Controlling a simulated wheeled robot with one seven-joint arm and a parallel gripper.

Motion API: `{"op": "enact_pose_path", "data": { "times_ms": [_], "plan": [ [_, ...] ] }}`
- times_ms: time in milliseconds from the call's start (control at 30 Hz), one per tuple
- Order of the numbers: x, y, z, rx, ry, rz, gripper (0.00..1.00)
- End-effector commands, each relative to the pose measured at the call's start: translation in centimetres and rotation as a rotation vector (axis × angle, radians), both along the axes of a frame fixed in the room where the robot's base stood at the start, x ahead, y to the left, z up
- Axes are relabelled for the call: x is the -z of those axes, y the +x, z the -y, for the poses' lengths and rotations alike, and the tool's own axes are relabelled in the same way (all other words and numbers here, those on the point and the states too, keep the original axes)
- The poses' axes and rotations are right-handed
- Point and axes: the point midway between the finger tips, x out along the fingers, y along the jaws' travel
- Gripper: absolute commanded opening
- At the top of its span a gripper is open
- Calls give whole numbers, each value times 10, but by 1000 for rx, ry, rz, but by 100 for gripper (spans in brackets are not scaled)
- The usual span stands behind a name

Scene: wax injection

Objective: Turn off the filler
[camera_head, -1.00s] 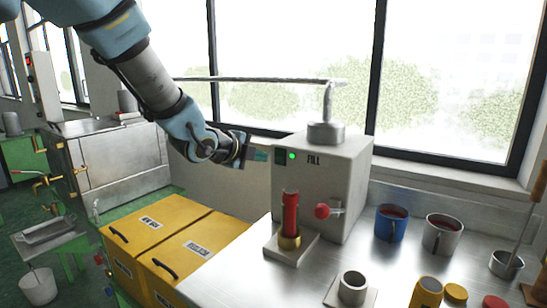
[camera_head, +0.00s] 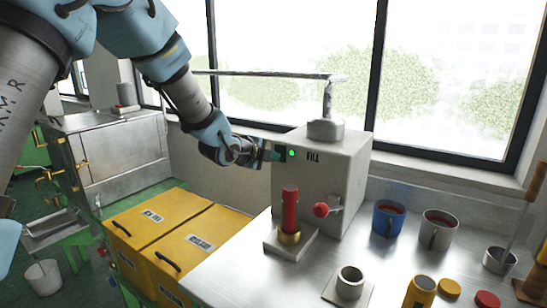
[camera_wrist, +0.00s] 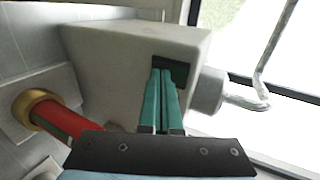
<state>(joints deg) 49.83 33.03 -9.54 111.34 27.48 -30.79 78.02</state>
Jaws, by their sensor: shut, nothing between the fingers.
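In the wrist view the fingertips overlap the dark panel. I cannot tell whether they touch it. The fingers partly hide the switch.
A red cylinder with a brass base (camera_head: 290,215) stands before the filler, near a red knob (camera_head: 321,210). A blue mug (camera_head: 388,219) and a grey mug (camera_head: 438,230) stand to the right. Yellow cases (camera_head: 160,225) lie at the left. A metal pipe (camera_head: 270,74) runs above.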

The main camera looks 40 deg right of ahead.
Motion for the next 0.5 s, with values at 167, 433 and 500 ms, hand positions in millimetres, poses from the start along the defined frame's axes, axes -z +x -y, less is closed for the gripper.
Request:
{"op": "enact_pose_path", "data": {
  "times_ms": [167,433,500],
  "plan": [
    [10,1,2,-1,-32,10,0],
    [5,1,5,-1,-76,19,0],
    [5,1,5,-1,-76,19,0]
  ]
}}
